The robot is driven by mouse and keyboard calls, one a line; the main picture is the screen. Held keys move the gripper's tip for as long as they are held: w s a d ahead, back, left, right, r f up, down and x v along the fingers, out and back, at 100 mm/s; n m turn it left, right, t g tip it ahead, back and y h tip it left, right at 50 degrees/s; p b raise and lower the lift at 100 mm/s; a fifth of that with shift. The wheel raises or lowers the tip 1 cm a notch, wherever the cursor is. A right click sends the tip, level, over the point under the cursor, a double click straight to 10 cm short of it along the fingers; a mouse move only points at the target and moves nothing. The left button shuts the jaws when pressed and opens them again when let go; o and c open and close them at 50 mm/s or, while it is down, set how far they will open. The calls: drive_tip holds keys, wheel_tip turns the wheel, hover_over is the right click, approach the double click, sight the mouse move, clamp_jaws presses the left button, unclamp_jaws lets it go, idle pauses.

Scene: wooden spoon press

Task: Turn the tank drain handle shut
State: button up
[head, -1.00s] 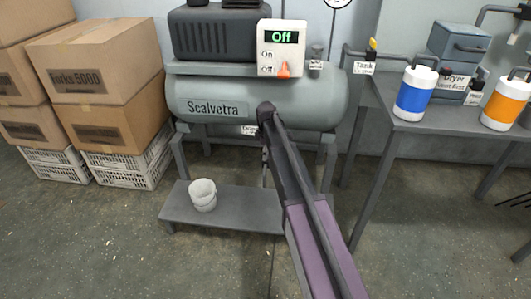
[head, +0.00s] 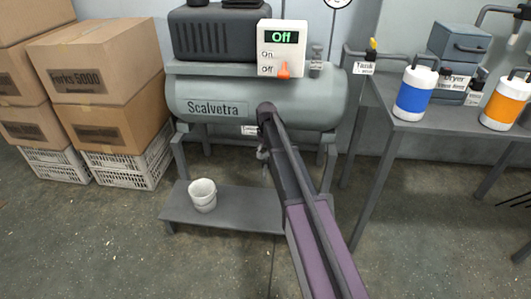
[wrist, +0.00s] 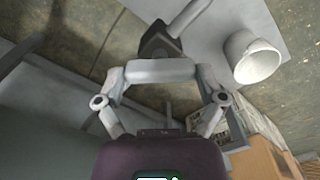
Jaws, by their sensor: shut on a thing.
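The tank (head: 270,98) is a grey-green cylinder marked "Scalvetra", with a small white label (head: 249,130) under it. Below it a small grey drain fitting (head: 262,154) shows beside my arm in the head view. My arm hides my gripper and most of the drain there. A dark valve part (wrist: 157,42) with a grey pipe (wrist: 188,17) stands just beyond the fingertips.
A white cup (head: 202,194) stands on the low shelf (head: 235,197) below the tank. The switch box (head: 281,48) above reads "Off". Cardboard boxes (head: 95,70) are stacked at left; a table (head: 400,118) with bottles stands at right. The floor in front is open.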

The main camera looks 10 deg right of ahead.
drive_tip(key=m, duration=0.4)
drive_tip(key=shift+m, duration=2.3)
drive_tip(key=o, duration=0.8)
drive_tip(key=s+r+n+p, duration=0.1)
drive_tip(key=s+r+p, duration=0.2)
drive_tip(key=s, duration=0.7)
drive_tip(key=s+r+n+p, duration=0.1)
drive_tip(key=s+r+p, duration=0.2)
drive_tip(key=s, duration=0.7)
drive_tip(key=s+r+n+p, duration=0.2)
drive_tip(key=s+r+p, duration=0.2)
drive_tip(key=s, duration=0.6)
drive_tip(key=r+p, duration=3.7)
drive_tip(key=shift+w+a+r, duration=0.15)
drive_tip(key=shift+w, duration=0.25)
